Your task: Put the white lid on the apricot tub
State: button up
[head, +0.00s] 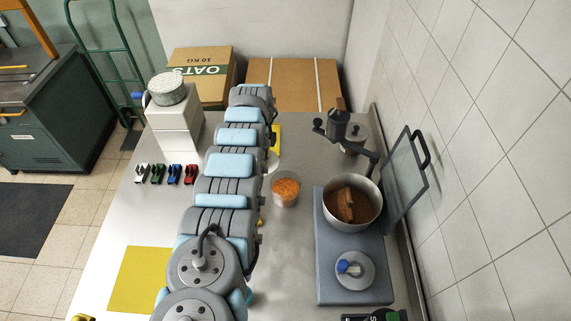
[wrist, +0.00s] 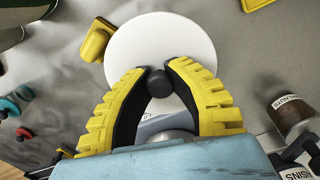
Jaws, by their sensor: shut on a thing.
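The white lid (wrist: 160,40) is a round disc with a dark knob (wrist: 159,82) in the middle, seen in the wrist view. My gripper (wrist: 160,75) has its yellow, ribbed fingers shut on this knob from both sides. Whether the lid touches the table or hangs above it, I cannot tell. In the head view my arm hides the gripper, and a pale edge (head: 273,163), probably the lid, shows just right of the arm. The apricot tub (head: 285,190) is clear, open, filled with orange, and stands on the table right of my arm.
A blue-grey slab (head: 354,290) bears a pot (head: 352,203) with brown contents, beside a raised clear panel (head: 407,180). A dark grinder (head: 337,122) stands behind the pot. Several coloured clips (head: 174,174) and a white machine (head: 177,128) are at left, with a yellow mat (head: 138,280) in front.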

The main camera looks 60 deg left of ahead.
jog(key=w+d+m+p, duration=0.1)
jog(key=w+d+m, duration=0.1)
jog(key=d, duration=0.1)
jog(key=w+d+m+p, duration=0.1)
jog(key=w+d+m, duration=0.1)
jog(key=w+d, duration=0.1)
jog(key=shift+w+r+m+p, duration=0.2)
jog(key=shift+m+p, duration=0.15)
jog(key=shift+m, duration=0.05)
jog(key=shift+d+f+b, duration=0.1)
jog(key=shift+f+b, duration=2.7)
jog(key=shift+f, duration=0.4)
jog(key=shift+f, duration=0.35)
jog(key=o, duration=1.4)
jog(key=shift+r, duration=0.1)
notch_tip(320, 180, up, 6)
jog(key=p, duration=0.4)
jog(key=shift+p, duration=0.4)
grip_shut()
